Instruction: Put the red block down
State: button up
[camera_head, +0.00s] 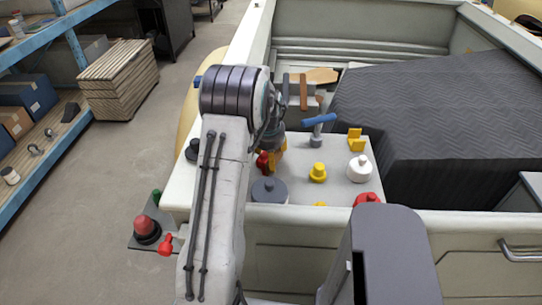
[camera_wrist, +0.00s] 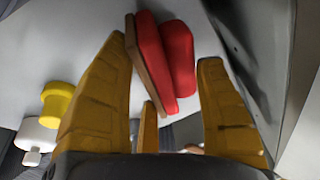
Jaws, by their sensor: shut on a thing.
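The red block (camera_wrist: 178,55) shows between my yellow fingers in the wrist view, with a thin brown strip along its left side. My gripper (camera_wrist: 165,48) is shut on it. In the head view, my gripper (camera_head: 272,164) hangs over the left part of a pale tabletop (camera_head: 335,180), mostly hidden behind my arm. A small patch of the red block (camera_head: 262,161) shows beside the fingers. I cannot tell whether its underside touches the tabletop.
A grey lidded pot (camera_head: 269,190), a yellow knobbed piece (camera_head: 318,172), a white pot (camera_head: 359,168), a red pot (camera_head: 367,199) and a blue-topped piece (camera_head: 318,128) stand around. A dark quilted cover (camera_head: 450,120) lies to the right. Some bare tabletop lies between the pieces.

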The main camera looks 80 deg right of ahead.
jog(key=shift+f, duration=0.4)
jog(key=o, duration=1.2)
jog(key=b+v, duration=0.1)
jog(key=v, duration=0.6)
jog(key=shift+r, duration=0.15)
jog(key=shift+a+r+b, duration=0.1)
jog(key=shift+r+b, duration=0.2)
jog(key=shift+b, duration=0.65)
jog(key=shift+b+v, duration=1.05)
jog(key=shift+v, duration=1)
